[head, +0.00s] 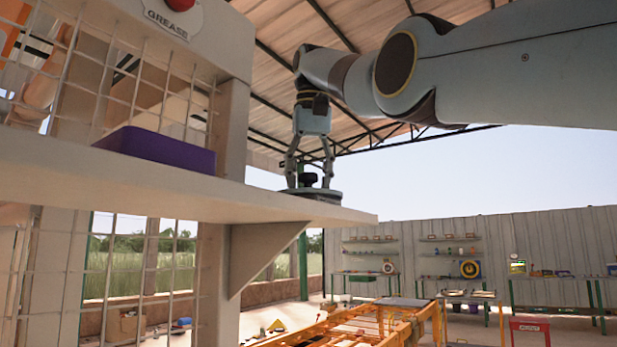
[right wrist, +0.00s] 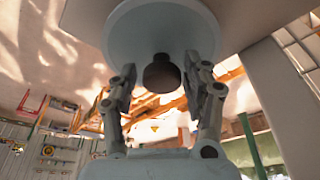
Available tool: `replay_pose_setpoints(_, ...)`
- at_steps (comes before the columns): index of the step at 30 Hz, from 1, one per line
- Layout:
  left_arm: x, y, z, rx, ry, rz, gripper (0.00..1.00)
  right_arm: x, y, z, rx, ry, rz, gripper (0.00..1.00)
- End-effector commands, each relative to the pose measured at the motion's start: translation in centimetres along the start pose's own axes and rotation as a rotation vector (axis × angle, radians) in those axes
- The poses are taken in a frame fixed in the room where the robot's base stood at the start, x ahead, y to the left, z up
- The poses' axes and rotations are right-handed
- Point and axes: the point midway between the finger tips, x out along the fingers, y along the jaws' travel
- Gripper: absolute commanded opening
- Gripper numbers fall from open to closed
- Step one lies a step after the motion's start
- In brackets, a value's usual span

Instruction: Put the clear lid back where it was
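The lid (head: 318,196), a flat round piece with a black knob (head: 309,179), is at the right end of the pale shelf (head: 240,200). It looks dark from the side in the head view. In the right wrist view it is a pale disc (right wrist: 118,35) with a dark knob (right wrist: 161,73). My right gripper (head: 310,172) points down over it. Its fingers (right wrist: 163,82) stand apart on either side of the knob, with gaps showing. I cannot tell whether the lid touches the shelf. My left gripper is not in view.
A purple block or tray (head: 160,148) sits on the shelf to the left, beside wire mesh (head: 100,85) and a post. A panel marked GREASE with a red button (head: 180,4) is above. Open air lies right of the shelf end; workbenches stand far behind.

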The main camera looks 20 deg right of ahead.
Motion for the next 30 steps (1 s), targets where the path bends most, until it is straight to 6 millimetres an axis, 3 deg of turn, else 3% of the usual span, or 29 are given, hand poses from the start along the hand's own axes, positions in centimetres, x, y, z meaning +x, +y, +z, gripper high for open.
replay_pose_setpoints(11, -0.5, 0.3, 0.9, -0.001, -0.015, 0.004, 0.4, -0.5, 0.0, -0.1, 0.0, 0.001, 0.0, 0.56)
replay_pose_setpoints(14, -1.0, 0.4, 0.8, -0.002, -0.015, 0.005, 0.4, -1.9, 0.0, -0.2, 0.0, 0.002, 0.0, 0.56)
replay_pose_setpoints(24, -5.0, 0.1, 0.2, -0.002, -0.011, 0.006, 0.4, -10.2, 0.0, -0.2, -0.001, 0.002, -0.001, 0.56)
replay_pose_setpoints(30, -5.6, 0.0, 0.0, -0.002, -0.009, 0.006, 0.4, -12.0, 0.0, -0.1, -0.001, 0.001, 0.0, 0.56)
